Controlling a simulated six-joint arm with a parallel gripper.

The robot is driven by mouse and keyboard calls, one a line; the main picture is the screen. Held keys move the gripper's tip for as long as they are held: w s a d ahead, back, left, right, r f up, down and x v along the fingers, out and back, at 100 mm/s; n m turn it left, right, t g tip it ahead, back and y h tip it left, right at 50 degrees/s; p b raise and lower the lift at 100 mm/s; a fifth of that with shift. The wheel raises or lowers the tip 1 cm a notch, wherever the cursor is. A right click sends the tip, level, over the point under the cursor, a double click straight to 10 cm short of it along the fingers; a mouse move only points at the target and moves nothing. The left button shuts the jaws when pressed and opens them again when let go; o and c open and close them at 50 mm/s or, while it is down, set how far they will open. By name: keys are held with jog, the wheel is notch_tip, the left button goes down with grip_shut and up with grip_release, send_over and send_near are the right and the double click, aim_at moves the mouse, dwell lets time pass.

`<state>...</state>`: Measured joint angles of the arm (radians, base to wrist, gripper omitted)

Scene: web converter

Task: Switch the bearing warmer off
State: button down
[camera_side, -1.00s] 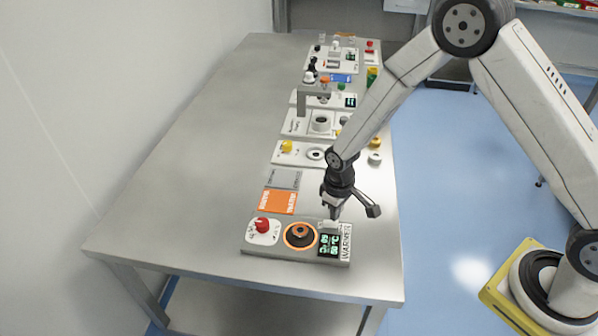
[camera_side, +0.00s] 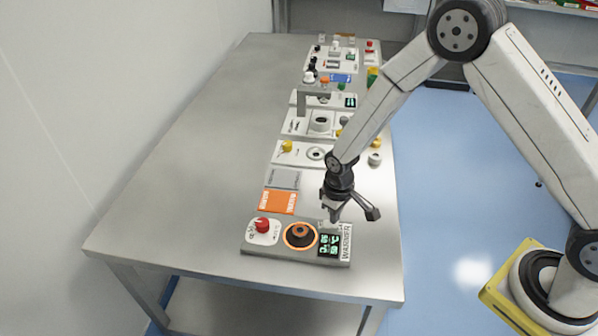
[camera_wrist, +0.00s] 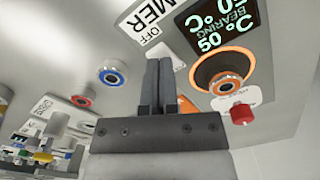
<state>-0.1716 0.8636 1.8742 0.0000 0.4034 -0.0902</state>
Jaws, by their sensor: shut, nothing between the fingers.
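The bearing warmer (camera_side: 282,246) is a grey panel at the near end of the table. It carries a red knob (camera_side: 263,225), an orange-ringed dark seat (camera_side: 300,236), a dark display (camera_side: 330,244) and a WARMER label (camera_side: 346,243). In the wrist view the display (camera_wrist: 215,25) reads 50 °C in green, and the white label (camera_wrist: 145,22) shows OFF near the fingertips. The red knob (camera_wrist: 242,114) is at right. My gripper (camera_side: 333,217) is shut and empty, pointing down at the panel's back right, by the label; it also shows in the wrist view (camera_wrist: 160,65). Contact cannot be told.
An orange card (camera_side: 277,201) and a grey card (camera_side: 284,179) lie behind the warmer. Several panels with knobs and rings line the table's right side farther back. A blue-ringed part (camera_wrist: 112,74) shows left of my fingers. The table's left side is clear.

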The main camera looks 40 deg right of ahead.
jog(key=shift+f, duration=0.5)
dwell(0.4)
jog(key=shift+r, duration=3.5)
jog(key=shift+s+r, duration=0.1)
jog(key=shift+d+r, duration=0.15)
jog(key=shift+r, duration=0.05)
jog(key=s+d+r+m+t, duration=0.1)
jog(key=s+d+r, duration=0.2)
jog(key=s+r, duration=0.2)
jog(key=s+d+r+m+t, duration=0.1)
jog(key=s+d+r, duration=0.3)
jog(key=s, duration=0.4)
jog(key=shift+r+m+t, duration=0.3)
jog(key=shift+r+m, duration=0.2)
jog(key=shift+r, duration=0.2)
